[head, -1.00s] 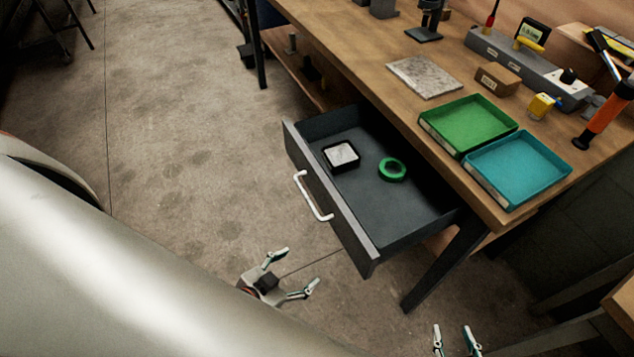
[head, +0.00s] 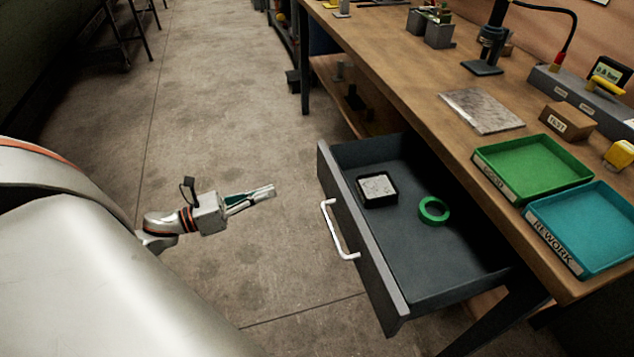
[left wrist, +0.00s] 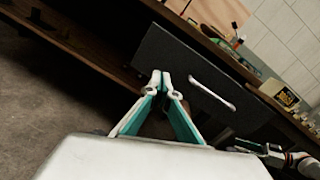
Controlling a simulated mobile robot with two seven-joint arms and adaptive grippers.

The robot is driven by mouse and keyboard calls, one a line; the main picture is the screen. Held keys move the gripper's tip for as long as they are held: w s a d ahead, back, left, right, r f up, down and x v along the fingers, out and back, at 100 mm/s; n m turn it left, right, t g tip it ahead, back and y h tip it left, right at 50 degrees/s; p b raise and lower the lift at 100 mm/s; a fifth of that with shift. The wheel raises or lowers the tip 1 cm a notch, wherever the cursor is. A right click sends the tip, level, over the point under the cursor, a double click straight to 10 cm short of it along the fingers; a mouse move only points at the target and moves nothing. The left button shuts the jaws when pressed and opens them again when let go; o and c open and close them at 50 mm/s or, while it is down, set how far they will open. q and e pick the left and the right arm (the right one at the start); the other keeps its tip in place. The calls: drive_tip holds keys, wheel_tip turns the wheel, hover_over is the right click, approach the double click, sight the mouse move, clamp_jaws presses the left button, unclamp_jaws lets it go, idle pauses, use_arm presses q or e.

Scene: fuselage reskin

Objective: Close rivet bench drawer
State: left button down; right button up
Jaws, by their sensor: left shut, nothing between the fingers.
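The drawer (head: 362,240) of the bench is pulled well out, with a dark grey front and a white bar handle (head: 335,230). The drawer front also shows in the left wrist view (left wrist: 180,62), with the handle (left wrist: 212,92) to the right of my fingertips. My left gripper (head: 272,190) is shut and empty, left of the drawer front and apart from the handle. It also shows in the left wrist view (left wrist: 160,76). My right gripper (left wrist: 262,150) seems to show small at the lower right there; its fingers are unclear.
In the drawer are a black-rimmed square dish (head: 377,188) and a green ring (head: 433,210). On the wooden bench (head: 400,75) stand a green tray (head: 535,165), a teal tray (head: 590,225) and a metal plate (head: 482,110). The floor left of the drawer is clear.

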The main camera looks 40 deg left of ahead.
use_arm(q)
drive_tip(key=a+m+h, duration=0.1)
drive_tip(key=m, duration=0.2)
drive_tip(key=m+g, duration=0.2)
drive_tip(key=m, duration=0.1)
approach(324, 177)
drive_tip(key=shift+h, duration=0.3)
drive_tip(key=x, duration=0.5)
drive_tip(key=shift+w+d+f+p, duration=0.1)
drive_tip(key=shift+w+p, duration=0.15)
drive_tip(key=shift+p, duration=0.15)
drive_tip(key=shift+w+d, duration=0.15)
drive_tip(key=shift+w, duration=0.15)
drive_tip(key=shift+w+d+f, duration=0.1)
drive_tip(key=shift+w+d, duration=0.15)
use_arm(e)
drive_tip(key=shift+s+d+f, duration=0.15)
drive_tip(key=shift+s+f, duration=0.2)
drive_tip(key=shift+f, duration=0.05)
drive_tip(key=shift+w, duration=0.1)
drive_tip(key=shift+r, duration=0.1)
